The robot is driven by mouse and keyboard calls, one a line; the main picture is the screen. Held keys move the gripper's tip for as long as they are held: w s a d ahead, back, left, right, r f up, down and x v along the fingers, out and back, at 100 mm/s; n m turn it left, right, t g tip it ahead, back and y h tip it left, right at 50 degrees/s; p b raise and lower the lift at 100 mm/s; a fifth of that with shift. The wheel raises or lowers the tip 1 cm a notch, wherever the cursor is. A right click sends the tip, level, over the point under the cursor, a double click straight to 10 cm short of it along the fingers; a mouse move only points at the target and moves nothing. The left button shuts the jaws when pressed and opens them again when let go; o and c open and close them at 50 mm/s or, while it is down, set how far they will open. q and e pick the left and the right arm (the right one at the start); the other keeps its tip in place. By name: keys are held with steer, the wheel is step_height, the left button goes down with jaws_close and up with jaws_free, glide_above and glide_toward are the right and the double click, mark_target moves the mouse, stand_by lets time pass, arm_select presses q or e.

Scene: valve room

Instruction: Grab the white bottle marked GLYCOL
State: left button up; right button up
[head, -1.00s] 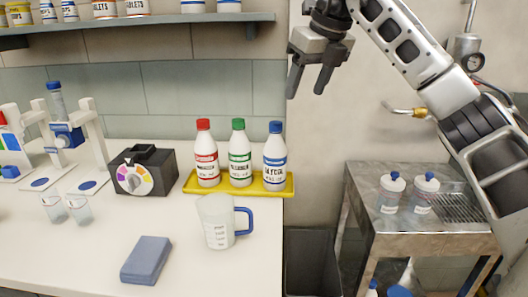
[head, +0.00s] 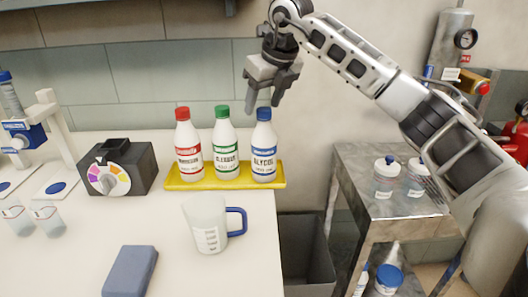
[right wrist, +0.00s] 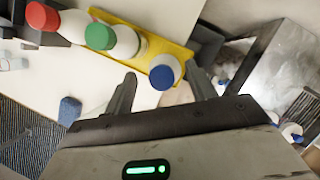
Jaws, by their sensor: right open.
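The white bottle marked GLYCOL (head: 264,150) has a blue cap and blue label bands. It stands upright at the right end of a yellow tray (head: 225,184) on the white counter. To its left on the tray stand a green-capped bottle (head: 225,148) and a red-capped bottle (head: 187,150). My right gripper (head: 263,110) is open and empty, above the GLYCOL bottle's cap in the head view. In the right wrist view the bottle's blue cap (right wrist: 163,76) shows just beyond and between the open fingers (right wrist: 163,88). My left gripper is not in view.
A measuring jug (head: 207,225) with a blue handle stands in front of the tray. A dark box with a colored dial (head: 117,168) is to the left. A metal cart (head: 360,180) with blue-capped bottles is at right, beyond a bin (head: 305,255). A shelf edge hangs above.

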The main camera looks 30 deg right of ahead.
mark_target(264, 109)
steer(key=x, duration=0.4)
steer(key=shift+s+f+p, duration=0.1)
steer(key=shift+s+p, duration=0.2)
steer(key=shift+s, duration=0.15)
steer(key=shift+w+f, duration=0.25)
steer(key=shift+f, duration=0.2)
jaws_close()
